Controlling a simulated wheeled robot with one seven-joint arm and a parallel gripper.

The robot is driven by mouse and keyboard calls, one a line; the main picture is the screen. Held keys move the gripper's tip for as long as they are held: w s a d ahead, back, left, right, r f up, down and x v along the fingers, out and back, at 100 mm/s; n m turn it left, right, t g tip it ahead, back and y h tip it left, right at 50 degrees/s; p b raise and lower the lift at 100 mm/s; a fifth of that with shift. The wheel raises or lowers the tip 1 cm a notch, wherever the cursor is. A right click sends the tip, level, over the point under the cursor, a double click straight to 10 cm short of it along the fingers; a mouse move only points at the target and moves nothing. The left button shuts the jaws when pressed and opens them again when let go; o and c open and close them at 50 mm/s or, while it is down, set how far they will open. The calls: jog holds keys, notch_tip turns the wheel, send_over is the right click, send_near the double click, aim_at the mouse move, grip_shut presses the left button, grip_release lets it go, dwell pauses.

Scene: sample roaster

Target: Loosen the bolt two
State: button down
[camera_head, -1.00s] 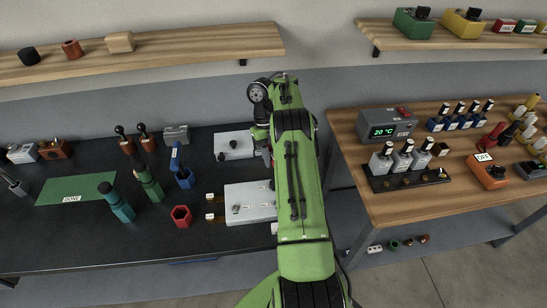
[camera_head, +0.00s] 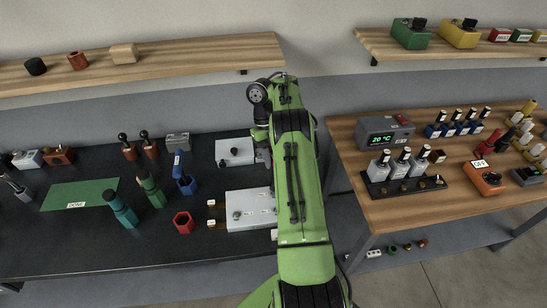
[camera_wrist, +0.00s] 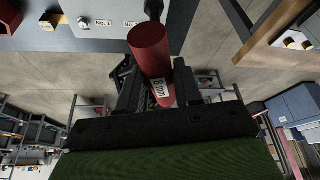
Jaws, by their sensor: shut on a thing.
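My gripper (camera_wrist: 154,82) is shut on a red cylindrical tool marked "8 mm" (camera_wrist: 150,48) in the wrist view. The tool's dark shaft points at a pale plate (camera_wrist: 107,12), near its "No." labels. A round metal bolt (camera_wrist: 83,22) shows beside the "No. 1" label. The second label is partly covered by the tool. Bolt two is not clearly visible, and I cannot tell whether the tool touches it. In the head view, my green arm hides the gripper and part of the lower pale plate (camera_head: 249,222); one bolt (camera_head: 237,215) shows at that plate's left.
A second pale plate (camera_head: 235,145) lies farther back on the black bench (camera_head: 100,246). A red hexagonal holder (camera_head: 183,222), blue holder (camera_head: 186,184) and teal tool (camera_head: 121,210) stand left. A wooden table (camera_head: 400,210) with a temperature box (camera_head: 387,128) is right, across a gap.

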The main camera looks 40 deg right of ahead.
jog(key=shift+r, duration=0.1)
notch_tip(320, 180, up, 5)
jog(key=p, duration=0.4)
jog(key=shift+r, duration=0.15)
jog(key=shift+f, duration=0.2)
